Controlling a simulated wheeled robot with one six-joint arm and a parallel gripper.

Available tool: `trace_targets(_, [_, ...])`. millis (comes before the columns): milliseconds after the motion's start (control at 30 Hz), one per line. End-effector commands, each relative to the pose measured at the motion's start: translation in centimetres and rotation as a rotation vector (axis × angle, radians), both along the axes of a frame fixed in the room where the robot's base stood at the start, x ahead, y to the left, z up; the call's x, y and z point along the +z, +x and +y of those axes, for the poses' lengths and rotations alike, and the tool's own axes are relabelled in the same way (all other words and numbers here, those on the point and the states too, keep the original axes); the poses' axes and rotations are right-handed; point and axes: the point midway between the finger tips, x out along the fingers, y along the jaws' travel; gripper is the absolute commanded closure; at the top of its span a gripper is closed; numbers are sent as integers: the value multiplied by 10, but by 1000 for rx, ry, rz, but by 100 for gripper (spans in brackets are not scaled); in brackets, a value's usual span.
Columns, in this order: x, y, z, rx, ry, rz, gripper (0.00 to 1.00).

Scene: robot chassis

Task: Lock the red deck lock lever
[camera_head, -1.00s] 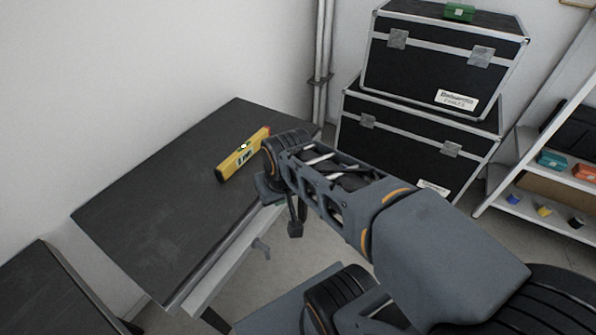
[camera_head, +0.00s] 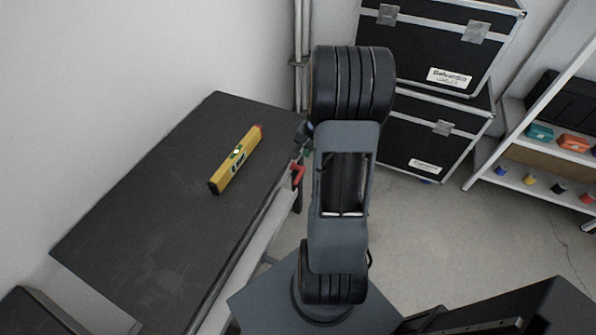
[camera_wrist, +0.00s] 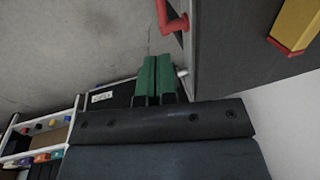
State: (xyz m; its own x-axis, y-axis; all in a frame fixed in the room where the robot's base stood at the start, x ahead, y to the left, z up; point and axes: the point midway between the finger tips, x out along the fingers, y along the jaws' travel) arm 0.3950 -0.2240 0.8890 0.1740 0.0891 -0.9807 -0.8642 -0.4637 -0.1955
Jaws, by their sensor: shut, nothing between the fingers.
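The red lock lever (camera_head: 297,174) shows at the right side edge of the dark table deck (camera_head: 160,210), close to my arm. In the wrist view the bent red lever (camera_wrist: 174,22) is at the top, beside the deck's edge. My gripper (camera_wrist: 155,77) has green fingers, pressed together with nothing between them. In the picture it lies just below the lever, apart from it. In the head view my gripper (camera_head: 305,149) is mostly hidden behind my arm, with a bit of green showing just above the lever.
A yellow spirit level (camera_head: 236,161) lies on the deck, near the lever. Black cases (camera_head: 430,145) are stacked behind. A white shelf (camera_head: 540,165) with small coloured items stands at the right. Open floor lies between the table and the shelf.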

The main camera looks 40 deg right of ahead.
Motion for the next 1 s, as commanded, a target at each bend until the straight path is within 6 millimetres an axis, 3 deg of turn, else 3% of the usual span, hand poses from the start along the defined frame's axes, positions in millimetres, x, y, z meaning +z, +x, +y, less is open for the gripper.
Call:
trace_targets(233, [-2, 0, 0, 1, 0, 1, 100])
trace_targets(367, [-12, 2, 1, 1, 1, 3, 100])
trace_targets(800, [-91, 15, 8, 1, 2, 3, 100])
trace_targets(1000, [-118, 20, 11, 1, 1, 3, 100])
